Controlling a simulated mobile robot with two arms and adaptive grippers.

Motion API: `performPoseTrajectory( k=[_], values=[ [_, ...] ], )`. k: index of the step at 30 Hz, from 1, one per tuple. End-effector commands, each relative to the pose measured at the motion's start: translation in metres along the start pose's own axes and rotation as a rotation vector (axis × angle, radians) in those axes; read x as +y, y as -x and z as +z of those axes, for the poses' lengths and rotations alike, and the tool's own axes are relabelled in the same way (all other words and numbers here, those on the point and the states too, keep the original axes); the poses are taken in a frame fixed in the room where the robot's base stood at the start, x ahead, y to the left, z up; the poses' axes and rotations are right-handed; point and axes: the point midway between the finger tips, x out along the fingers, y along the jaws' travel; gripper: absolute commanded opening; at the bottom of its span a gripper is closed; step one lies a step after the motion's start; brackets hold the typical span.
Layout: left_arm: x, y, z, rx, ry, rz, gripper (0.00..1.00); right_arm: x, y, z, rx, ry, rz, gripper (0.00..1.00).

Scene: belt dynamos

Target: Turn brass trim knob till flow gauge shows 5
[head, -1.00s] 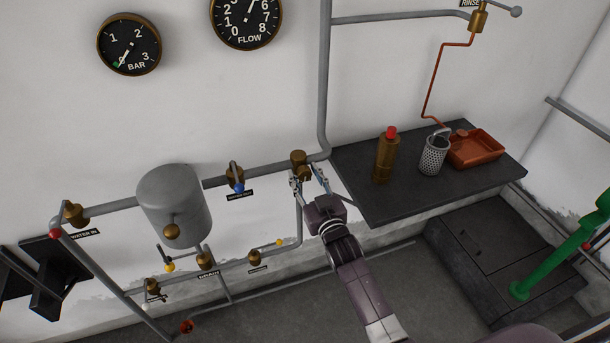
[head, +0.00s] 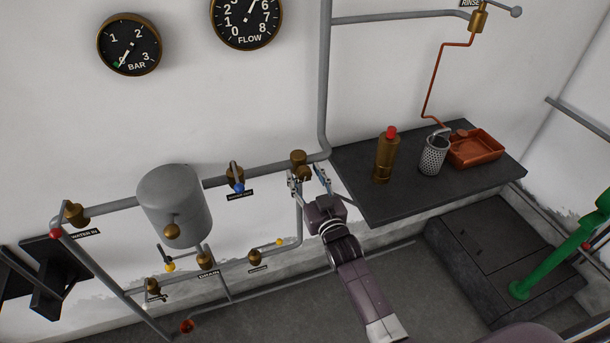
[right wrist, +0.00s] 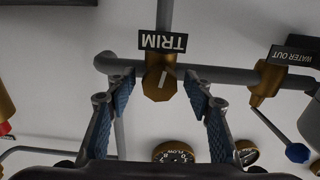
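The brass trim knob (head: 299,158) sits on the grey pipe near the left end of the dark counter. In the right wrist view the knob (right wrist: 159,84), with a pale mark on its face, shows under the TRIM label (right wrist: 162,41). My right gripper (head: 309,180) is open just below and in front of it. Its blue-padded fingers (right wrist: 158,88) stand to either side of the knob with gaps, seemingly not touching it. The flow gauge (head: 246,20) is cut off at the top; its needle points up and slightly right, its exact reading unclear. My left gripper is out of view.
The bar gauge (head: 129,45) hangs left of the flow gauge. A blue-handled valve (head: 236,178) and a grey tank (head: 175,206) lie left of the knob. The dark counter (head: 378,212) at right bears a brass bottle (head: 386,158), a mesh cup (head: 433,156) and a copper tray (head: 489,160).

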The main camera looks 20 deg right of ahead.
Motion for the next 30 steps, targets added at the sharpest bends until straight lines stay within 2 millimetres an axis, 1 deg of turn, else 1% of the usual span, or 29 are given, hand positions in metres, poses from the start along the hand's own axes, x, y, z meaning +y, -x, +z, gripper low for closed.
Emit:
performPoseTrajectory(
  k=[7, 11, 14, 21, 24, 27, 30],
  values=[
    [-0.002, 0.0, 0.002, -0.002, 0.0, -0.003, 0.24, 0.0, 0.002, 0.0, 0.0, 0.001, 0.0, 0.47],
    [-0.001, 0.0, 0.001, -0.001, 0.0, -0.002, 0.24, 0.0, 0.012, 0.001, -0.001, 0.0, 0.0, 0.47],
    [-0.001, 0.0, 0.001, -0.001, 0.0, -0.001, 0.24, 0.0, 0.027, 0.001, -0.002, 0.0, 0.0, 0.47],
    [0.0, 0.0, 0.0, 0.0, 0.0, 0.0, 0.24, 0.0, 0.073, 0.002, -0.003, 0.001, 0.0, 0.47],
    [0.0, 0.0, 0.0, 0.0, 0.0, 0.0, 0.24, 0.0, 0.09, 0.001, -0.002, 0.001, 0.0, 0.47],
    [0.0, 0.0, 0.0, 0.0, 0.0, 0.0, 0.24, 0.0, 0.104, 0.001, -0.002, 0.001, 0.0, 0.47],
    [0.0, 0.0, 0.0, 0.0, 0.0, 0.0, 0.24, 0.0, 0.113, 0.001, 0.0, 0.001, 0.0, 0.47]
  ],
)
